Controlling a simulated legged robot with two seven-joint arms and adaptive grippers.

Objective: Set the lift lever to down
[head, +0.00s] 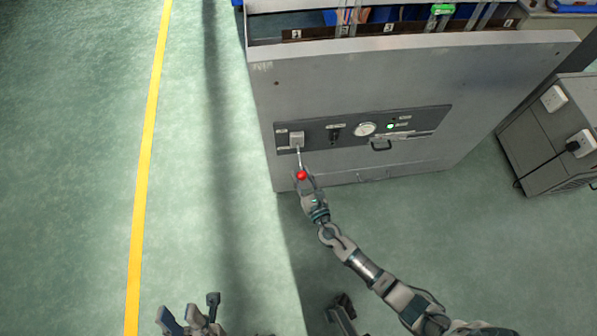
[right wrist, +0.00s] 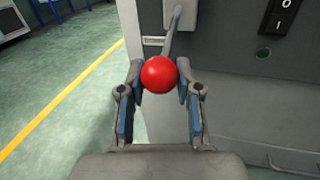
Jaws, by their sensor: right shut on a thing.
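The lift lever (head: 299,155) is a thin metal rod with a red ball knob (head: 302,175), on the left end of the dark control panel on the grey cabinet front. The rod slants downward from its square mount (head: 297,139). In the right wrist view the red knob (right wrist: 159,74) sits between the blue-padded fingers. My right gripper (right wrist: 159,80) is shut on the lever at its knob. My left gripper (head: 189,318) is at the bottom edge of the head view, far from the lever, its fingers apart and nothing seen between them.
The cabinet (head: 350,80) carries a black switch (head: 335,134), a round gauge (head: 364,129) and a handle (head: 381,146) right of the lever. A grey box unit (head: 550,140) with a cable stands at the right. The green floor left of the cabinet is clear, with a yellow line (head: 147,160).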

